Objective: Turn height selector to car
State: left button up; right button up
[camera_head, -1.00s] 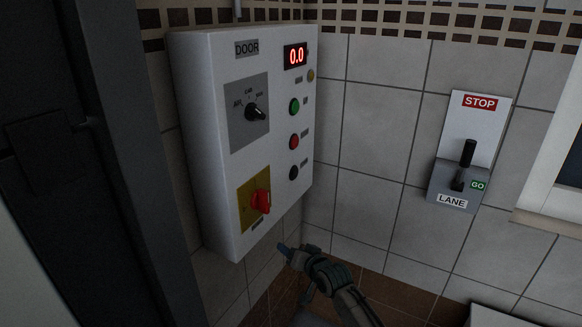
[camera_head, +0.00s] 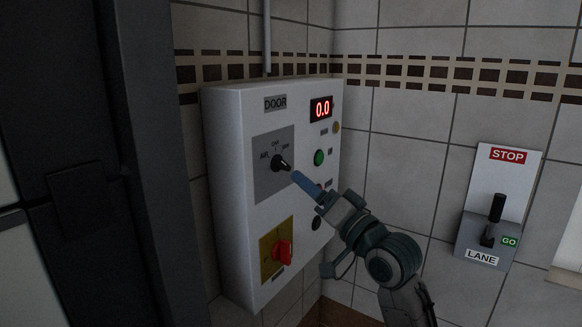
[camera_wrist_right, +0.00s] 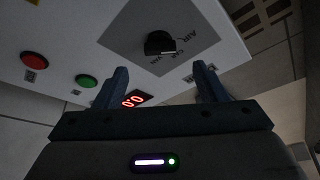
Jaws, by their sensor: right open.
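The height selector is a black knob (camera_head: 281,162) on a grey plate (camera_head: 266,181) at the upper left of the white control box (camera_head: 237,215). Small labels, one seeming to read CAR, curve above it; I cannot tell which one it points at. The knob also shows in the right wrist view (camera_wrist_right: 160,43), beyond the fingertips. My right gripper (camera_head: 297,177) is just right of and below the knob. Its blue fingers (camera_wrist_right: 160,82) are spread with nothing between them. I cannot tell whether a finger touches the knob. My left gripper is not in view.
The box also has a red display (camera_head: 321,109) reading 0.0, a green button (camera_head: 319,158) and a red switch (camera_head: 284,253) on yellow. A red button is partly behind my gripper. A lane lever (camera_head: 496,208) is on the right wall. A dark frame (camera_head: 150,150) stands left.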

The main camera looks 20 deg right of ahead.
aim_at(285, 167)
jog(key=p+x, duration=0.2)
jog(key=x, duration=0.5)
jog(key=shift+s, duration=0.1)
jog(key=c, duration=1)
